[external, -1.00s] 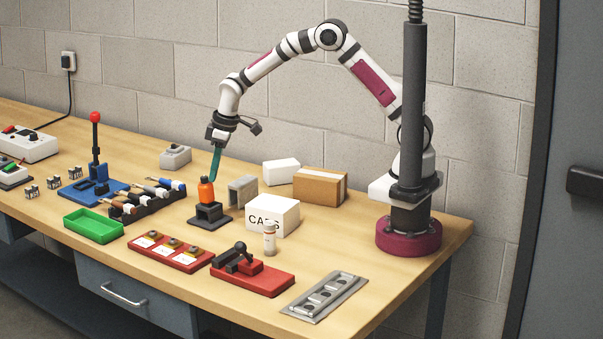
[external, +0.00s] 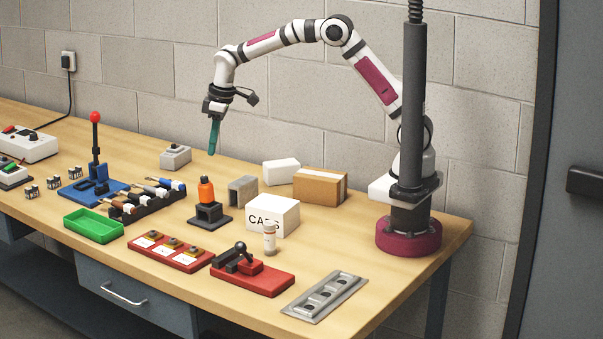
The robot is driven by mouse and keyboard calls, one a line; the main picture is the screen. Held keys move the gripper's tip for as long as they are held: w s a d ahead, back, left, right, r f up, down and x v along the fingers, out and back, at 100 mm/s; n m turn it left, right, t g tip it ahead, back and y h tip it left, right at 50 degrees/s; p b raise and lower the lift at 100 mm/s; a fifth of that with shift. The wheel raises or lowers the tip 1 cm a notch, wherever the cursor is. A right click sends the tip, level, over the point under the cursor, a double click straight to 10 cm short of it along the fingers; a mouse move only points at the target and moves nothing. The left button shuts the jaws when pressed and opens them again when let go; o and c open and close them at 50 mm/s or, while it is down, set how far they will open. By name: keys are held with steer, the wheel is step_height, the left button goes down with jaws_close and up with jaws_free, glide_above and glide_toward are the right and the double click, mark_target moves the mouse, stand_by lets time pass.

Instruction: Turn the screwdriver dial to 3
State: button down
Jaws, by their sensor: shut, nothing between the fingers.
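An orange body with a dark top (external: 206,191) stands upright in a dark square stand (external: 208,218) in the middle of the table. It looks like the screwdriver with the dial, but no numbers or pointer can be read at this size. My gripper (external: 211,152) points down with its teal fingers shut and empty.
A rack of hand tools (external: 150,205) stands close on the left, with a green tray (external: 93,226) beyond. A grey block (external: 242,191) and a white CAPS box (external: 272,215) stand close on the right. A red board with three knobs (external: 170,251) lies in front.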

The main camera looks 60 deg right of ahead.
mark_target(209, 184)
steer(key=f, duration=0.6)
steer(key=shift+d+f, duration=0.3)
steer(key=shift+f, duration=0.05)
steer(key=shift+w+a, duration=0.4)
steer(key=shift+a, duration=0.1)
stand_by(0.6)
steer(key=shift+s+a, duration=0.3)
steer(key=shift+a, duration=0.15)
stand_by(0.6)
steer(key=shift+s, duration=0.1)
steer(key=shift+s+d+r, duration=0.1)
steer(key=shift+s, duration=0.15)
steer(key=r, duration=0.5)
steer(key=shift+w+a+r, duration=0.1)
steer(key=shift+a+r, duration=0.1)
steer(key=shift+r, duration=0.2)
